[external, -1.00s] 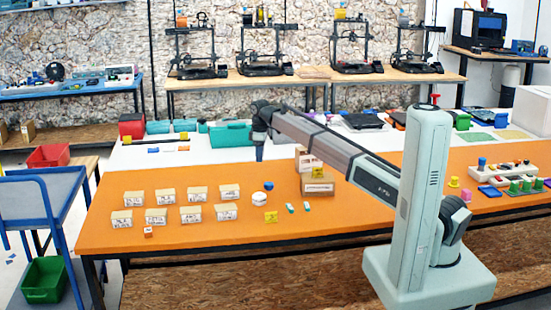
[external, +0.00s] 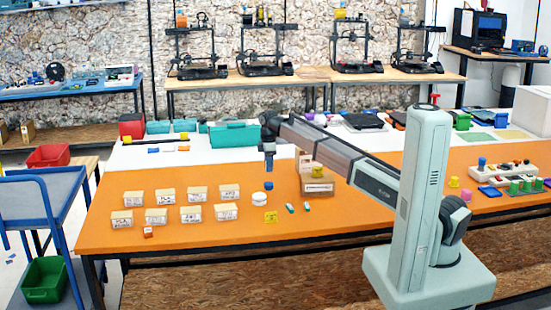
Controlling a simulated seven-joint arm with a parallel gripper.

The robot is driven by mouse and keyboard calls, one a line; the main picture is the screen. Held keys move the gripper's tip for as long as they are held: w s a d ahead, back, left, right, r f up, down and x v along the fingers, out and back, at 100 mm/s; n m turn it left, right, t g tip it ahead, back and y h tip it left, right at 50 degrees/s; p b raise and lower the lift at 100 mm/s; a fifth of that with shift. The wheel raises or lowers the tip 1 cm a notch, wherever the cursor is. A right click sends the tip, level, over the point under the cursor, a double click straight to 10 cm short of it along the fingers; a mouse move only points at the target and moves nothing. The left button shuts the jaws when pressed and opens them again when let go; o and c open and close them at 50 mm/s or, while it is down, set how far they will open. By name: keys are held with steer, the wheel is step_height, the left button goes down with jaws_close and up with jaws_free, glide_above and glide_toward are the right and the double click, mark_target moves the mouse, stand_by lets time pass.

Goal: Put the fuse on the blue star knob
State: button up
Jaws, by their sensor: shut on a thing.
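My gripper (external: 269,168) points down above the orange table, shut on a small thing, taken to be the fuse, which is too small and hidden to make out. The blue star knob (external: 268,186) shows as a small blue spot on the table, just below my gripper. A gap seems to remain between my fingertips and the knob, though the view is too coarse to be sure.
A round white piece (external: 258,197) lies beside the knob. Several labelled boxes (external: 191,214) stand to the left. A yellow piece (external: 271,217) and two small green-and-white pieces (external: 291,208) lie in front. A cardboard box (external: 317,184) stands at the right.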

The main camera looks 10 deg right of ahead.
mark_target(269, 183)
steer(key=shift+f, duration=2.6)
steer(key=shift+f, duration=0.15)
steer(key=o, duration=1)
steer(key=shift+o, duration=0.2)
step_height(269, 183, up, 12)
steer(key=shift+r, duration=0.2)
